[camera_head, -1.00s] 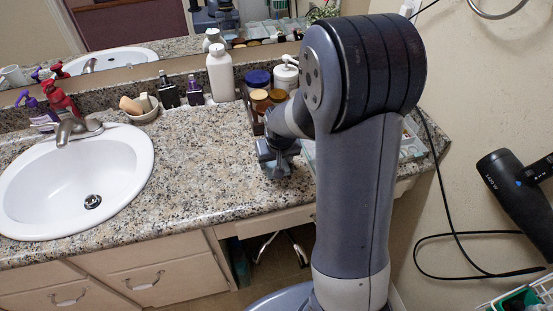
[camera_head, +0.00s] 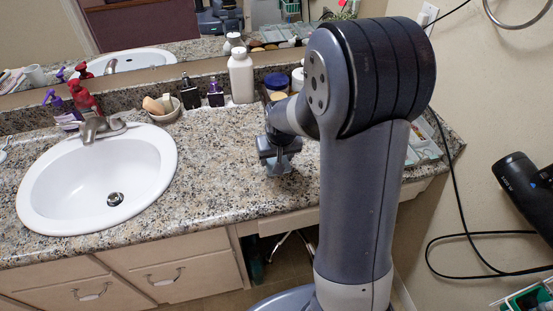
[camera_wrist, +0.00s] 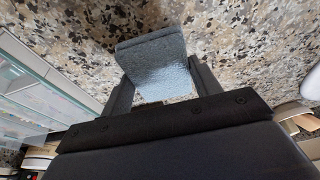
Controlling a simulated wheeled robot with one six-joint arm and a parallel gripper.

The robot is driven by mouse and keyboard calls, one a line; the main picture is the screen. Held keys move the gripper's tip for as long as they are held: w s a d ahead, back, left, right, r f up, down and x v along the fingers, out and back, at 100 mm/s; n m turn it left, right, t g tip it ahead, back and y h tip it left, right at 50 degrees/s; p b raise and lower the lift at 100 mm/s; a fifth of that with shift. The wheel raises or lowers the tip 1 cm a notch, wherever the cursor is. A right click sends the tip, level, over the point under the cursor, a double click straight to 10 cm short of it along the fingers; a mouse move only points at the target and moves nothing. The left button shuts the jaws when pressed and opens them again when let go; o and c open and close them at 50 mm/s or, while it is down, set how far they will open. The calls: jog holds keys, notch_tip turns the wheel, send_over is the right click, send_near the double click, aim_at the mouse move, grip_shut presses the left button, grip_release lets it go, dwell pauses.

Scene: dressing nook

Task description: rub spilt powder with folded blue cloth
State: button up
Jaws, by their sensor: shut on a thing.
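The folded blue cloth (camera_wrist: 152,58) shows in the wrist view as a grey-blue pad between my gripper's two fingers. My gripper (camera_wrist: 160,88) is shut on it, and the cloth's far end sticks out beyond the fingers over the speckled countertop. In the head view my gripper (camera_head: 277,168) points down low at the counter (camera_head: 215,170), right of the sink. The cloth is too small there to tell apart, and I cannot tell whether it touches the stone. I cannot make out the spilt powder on the mottled surface.
The sink (camera_head: 97,180) is at the left. A white bottle (camera_head: 241,78), dark bottles (camera_head: 190,95) and a soap dish (camera_head: 163,110) stand along the mirror. Jars are partly hidden behind my arm. A clear organizer (camera_head: 425,140) lies at the right. Counter between sink and gripper is free.

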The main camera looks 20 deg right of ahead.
jog(key=shift+r+p, duration=1.55)
jog(key=shift+r, duration=0.9)
jog(key=shift+w, duration=0.1)
